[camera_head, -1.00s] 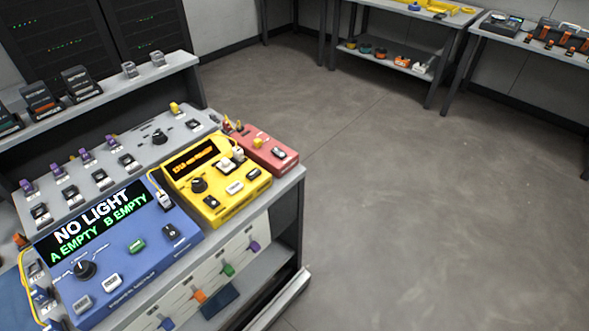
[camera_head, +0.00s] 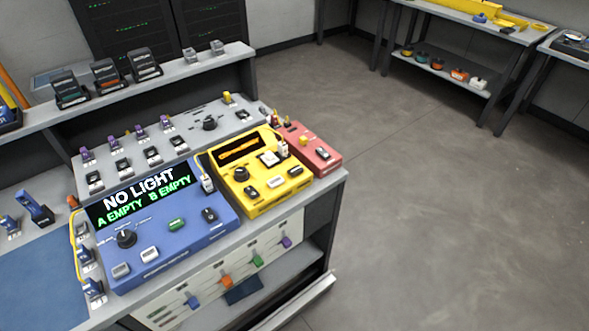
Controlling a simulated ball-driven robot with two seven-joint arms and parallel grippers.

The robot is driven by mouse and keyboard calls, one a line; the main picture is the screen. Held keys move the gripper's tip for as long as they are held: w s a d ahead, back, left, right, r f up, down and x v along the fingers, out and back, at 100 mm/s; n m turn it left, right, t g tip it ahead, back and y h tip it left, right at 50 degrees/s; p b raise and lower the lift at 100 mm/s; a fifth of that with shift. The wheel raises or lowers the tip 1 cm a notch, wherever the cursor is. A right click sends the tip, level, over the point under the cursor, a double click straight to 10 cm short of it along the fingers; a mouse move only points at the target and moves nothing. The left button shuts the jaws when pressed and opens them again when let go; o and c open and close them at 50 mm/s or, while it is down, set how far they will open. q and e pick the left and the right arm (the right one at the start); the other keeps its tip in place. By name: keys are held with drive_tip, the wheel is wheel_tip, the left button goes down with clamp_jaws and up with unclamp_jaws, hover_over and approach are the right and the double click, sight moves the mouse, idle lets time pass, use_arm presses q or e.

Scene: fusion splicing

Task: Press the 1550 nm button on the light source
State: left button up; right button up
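The yellow box (camera_head: 235,200) with a dark display (camera_head: 240,149) stands on the bench between a blue instrument and a red box; I take it to be the light source. The labels on these buttons are too small to read, so I cannot tell which is 1550 nm. The display text is also unreadable now. Neither of my grippers is in view.
The blue instrument (camera_head: 190,237) reads "NO LIGHT, A EMPTY B EMPTY". The red box (camera_head: 321,162) is right of the yellow one. A grey panel (camera_head: 190,125) with connectors lies behind. A raised shelf (camera_head: 180,76) backs the bench. Open floor (camera_head: 440,220) lies to the right.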

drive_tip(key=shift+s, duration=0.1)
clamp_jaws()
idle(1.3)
